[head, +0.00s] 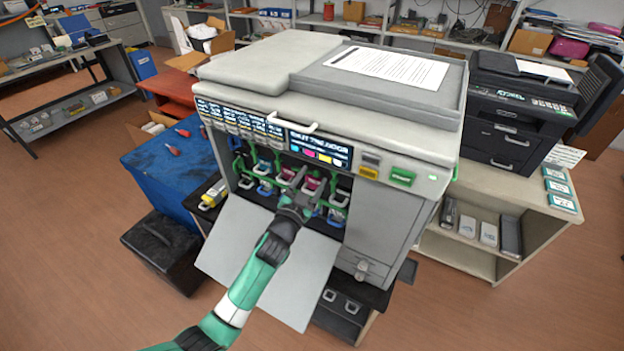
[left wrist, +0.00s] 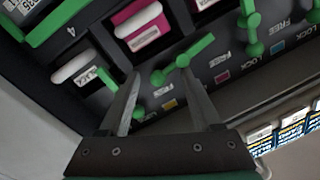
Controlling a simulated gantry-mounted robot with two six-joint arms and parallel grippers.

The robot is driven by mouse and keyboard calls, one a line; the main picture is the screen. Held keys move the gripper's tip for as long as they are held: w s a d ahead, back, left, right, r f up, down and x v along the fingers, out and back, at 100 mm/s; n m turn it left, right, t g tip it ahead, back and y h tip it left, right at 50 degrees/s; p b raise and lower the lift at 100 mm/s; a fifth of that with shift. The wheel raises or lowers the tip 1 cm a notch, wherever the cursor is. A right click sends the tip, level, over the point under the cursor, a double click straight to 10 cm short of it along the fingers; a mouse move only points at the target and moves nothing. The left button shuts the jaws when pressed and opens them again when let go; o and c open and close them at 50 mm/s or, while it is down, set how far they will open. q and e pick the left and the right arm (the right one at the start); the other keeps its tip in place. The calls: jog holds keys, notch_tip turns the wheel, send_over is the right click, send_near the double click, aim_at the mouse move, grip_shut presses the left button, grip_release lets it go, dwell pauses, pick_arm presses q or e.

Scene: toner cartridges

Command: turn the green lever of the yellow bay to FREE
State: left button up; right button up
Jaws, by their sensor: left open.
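My left gripper (head: 293,203) is in front of the open printer's cartridge bays, and it shows open in the left wrist view (left wrist: 160,95). A green lever (left wrist: 183,61) with a round hub stands beyond and between its fingertips; I cannot tell whether they touch. A yellow square label (left wrist: 168,103) lies on the panel between the fingers. FREE and LOCK are printed beside the levers; this lever's exact setting is unclear. Another green lever (left wrist: 139,113) is partly behind the left-hand finger. Magenta (left wrist: 141,26) and black (left wrist: 75,68) cartridges sit in bays above.
The printer's grey front flap (head: 265,262) hangs open below the arm. A yellow cartridge (head: 214,194) lies at the left side of the printer, near the blue cabinet (head: 170,170). More green levers (left wrist: 252,48) stand to the right in the left wrist view.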

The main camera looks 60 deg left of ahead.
pick_arm(q)
jog(key=shift+r, duration=0.1)
jog(key=v, duration=1.1)
jog(key=shift+s+p, duration=0.3)
jog(key=shift+p, duration=0.05)
jog(key=shift+d, duration=0.15)
